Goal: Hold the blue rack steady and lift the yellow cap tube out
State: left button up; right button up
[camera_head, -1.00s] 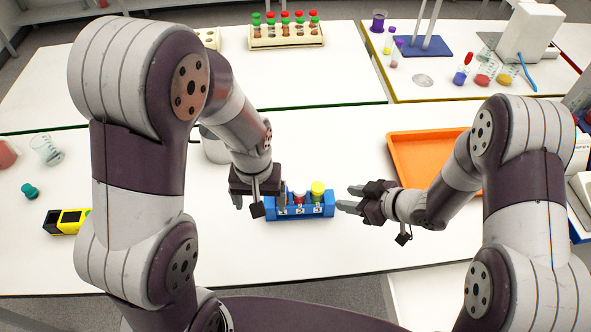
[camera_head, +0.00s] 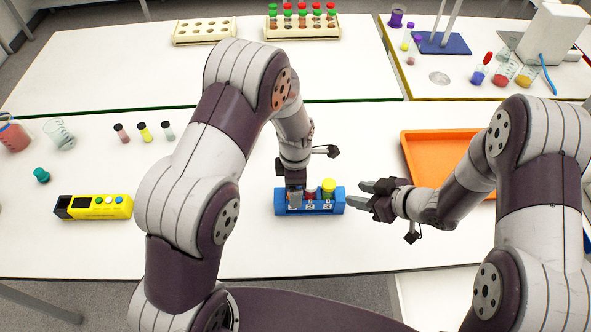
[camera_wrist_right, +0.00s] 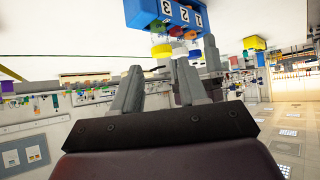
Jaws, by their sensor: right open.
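The blue rack (camera_head: 327,208) stands on the white table. The yellow cap tube (camera_head: 328,185) is upright in the rack, near its right end. My left gripper (camera_head: 294,198) points down at the rack's left part, with a finger in front of its face; its jaw gap is hidden. My right gripper (camera_head: 357,194) is open and empty, just right of the rack, its fingers pointing left. In the right wrist view the rack (camera_wrist_right: 148,14) and yellow cap (camera_wrist_right: 161,50) appear upside down beyond the open fingers (camera_wrist_right: 158,68).
An orange tray (camera_head: 418,165) lies behind my right arm. A yellow box with buttons (camera_head: 98,207) and several small vials (camera_head: 144,132) are on the left. The table in front of the rack is clear.

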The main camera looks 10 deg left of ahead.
aim_at(309, 201)
pick_arm(q)
notch_tip(309, 201, down, 5)
jog(key=shift+r, duration=0.1)
